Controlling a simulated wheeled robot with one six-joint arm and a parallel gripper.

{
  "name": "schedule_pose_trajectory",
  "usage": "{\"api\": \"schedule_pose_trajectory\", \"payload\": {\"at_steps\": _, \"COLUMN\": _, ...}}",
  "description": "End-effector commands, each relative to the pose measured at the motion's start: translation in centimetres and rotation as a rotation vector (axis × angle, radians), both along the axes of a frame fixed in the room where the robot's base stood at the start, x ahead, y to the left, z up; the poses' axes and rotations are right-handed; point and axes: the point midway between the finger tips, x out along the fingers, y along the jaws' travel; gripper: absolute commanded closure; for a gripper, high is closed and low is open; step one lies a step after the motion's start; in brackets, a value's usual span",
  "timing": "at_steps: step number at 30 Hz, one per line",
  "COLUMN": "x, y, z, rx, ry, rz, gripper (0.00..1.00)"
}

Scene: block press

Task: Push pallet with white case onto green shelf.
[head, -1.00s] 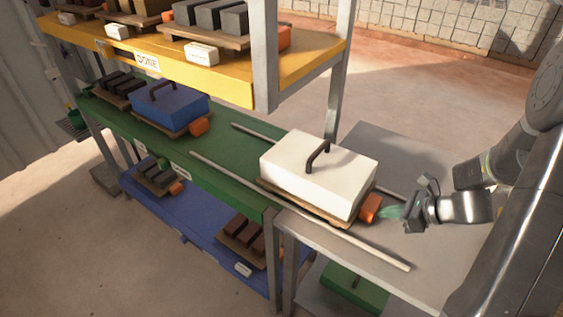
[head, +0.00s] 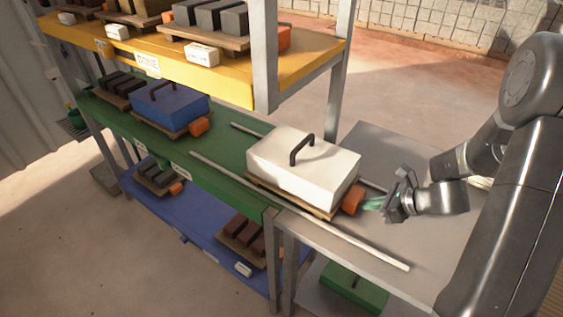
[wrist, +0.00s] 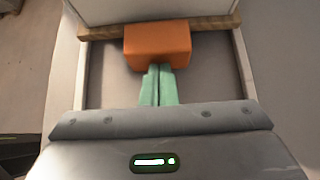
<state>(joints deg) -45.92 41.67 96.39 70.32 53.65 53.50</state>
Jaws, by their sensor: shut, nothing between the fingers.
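The white case (head: 303,168) with a dark handle sits on a wooden pallet (head: 290,196) between two pale rails. The pallet straddles the green shelf (head: 225,149) and the grey table (head: 400,232) beside it, with part over each. An orange block (head: 353,200) is on the pallet's near end. My gripper (head: 372,203) is shut, with its green fingertips against the orange block. The wrist view shows the closed fingertips (wrist: 159,84) meeting the orange block (wrist: 158,44), apparently touching it. The pallet's underside is hidden.
A blue case (head: 170,105) on its own pallet stands farther left on the green shelf. The front rail (head: 340,235) and back rail (head: 371,184) flank the pallet. A yellow shelf (head: 290,72) is above, and a blue shelf (head: 205,230) below. A rack post (head: 266,60) stands nearby.

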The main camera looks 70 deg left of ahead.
Motion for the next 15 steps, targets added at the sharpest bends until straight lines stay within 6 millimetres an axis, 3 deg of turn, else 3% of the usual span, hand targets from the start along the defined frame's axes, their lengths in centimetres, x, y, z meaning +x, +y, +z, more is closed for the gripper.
{"api": "schedule_pose_trajectory", "payload": {"at_steps": 15, "x": -1.5, "y": 2.3, "z": 0.1, "rx": 0.003, "ry": 0.001, "rz": 0.002, "gripper": 1.00}}
